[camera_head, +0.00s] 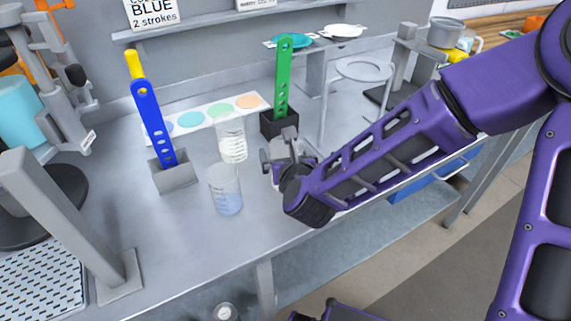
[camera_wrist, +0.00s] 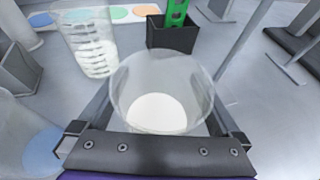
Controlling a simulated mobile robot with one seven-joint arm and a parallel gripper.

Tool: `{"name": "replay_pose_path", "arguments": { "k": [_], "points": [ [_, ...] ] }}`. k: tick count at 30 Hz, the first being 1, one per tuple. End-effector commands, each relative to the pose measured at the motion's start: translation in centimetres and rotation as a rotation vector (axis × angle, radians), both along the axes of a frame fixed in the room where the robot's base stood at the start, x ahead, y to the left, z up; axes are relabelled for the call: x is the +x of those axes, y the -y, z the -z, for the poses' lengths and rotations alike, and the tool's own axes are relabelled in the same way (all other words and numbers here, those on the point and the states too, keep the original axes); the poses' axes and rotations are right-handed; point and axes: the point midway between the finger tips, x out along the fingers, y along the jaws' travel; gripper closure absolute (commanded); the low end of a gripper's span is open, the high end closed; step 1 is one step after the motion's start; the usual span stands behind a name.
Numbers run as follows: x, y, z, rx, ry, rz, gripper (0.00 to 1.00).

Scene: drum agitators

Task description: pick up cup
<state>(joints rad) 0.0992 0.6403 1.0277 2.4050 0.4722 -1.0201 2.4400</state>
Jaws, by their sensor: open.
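A clear cup with a white bottom or white contents (camera_wrist: 160,108) stands in the middle of the wrist view, between the fingers of my gripper (camera_wrist: 160,118). The fingers are open on either side of it, and I see no clear grip on it. In the head view my gripper (camera_head: 279,149) is low over the bench, and it mostly hides this cup. A second clear cup with marked lines and white contents (camera_head: 232,142) stands behind and to the left; it also shows in the wrist view (camera_wrist: 92,50). A third cup with pale blue contents (camera_head: 226,192) stands nearer the front.
A green paddle (camera_head: 284,78) stands in a black holder (camera_head: 279,123) just behind my gripper. A blue paddle (camera_head: 152,122) stands in a grey holder (camera_head: 174,173) at left. A strip of coloured discs (camera_head: 217,112) lies behind the cups. A metal stand (camera_head: 364,70) is at right.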

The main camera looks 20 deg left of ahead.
Motion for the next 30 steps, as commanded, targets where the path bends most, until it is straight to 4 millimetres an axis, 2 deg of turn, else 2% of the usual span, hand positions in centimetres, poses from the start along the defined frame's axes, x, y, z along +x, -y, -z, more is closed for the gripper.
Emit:
{"name": "replay_pose_path", "arguments": {
  "k": [3,15,16,30],
  "points": [
    [0.00,0.00,-0.01,0.000,0.000,0.000,0.02],
    [0.04,0.00,-0.01,0.000,0.000,0.000,0.74],
    [0.05,-0.02,-0.05,0.001,0.001,0.000,0.77],
    [0.09,0.00,-0.83,0.001,0.002,0.001,0.77]
  ]
}}
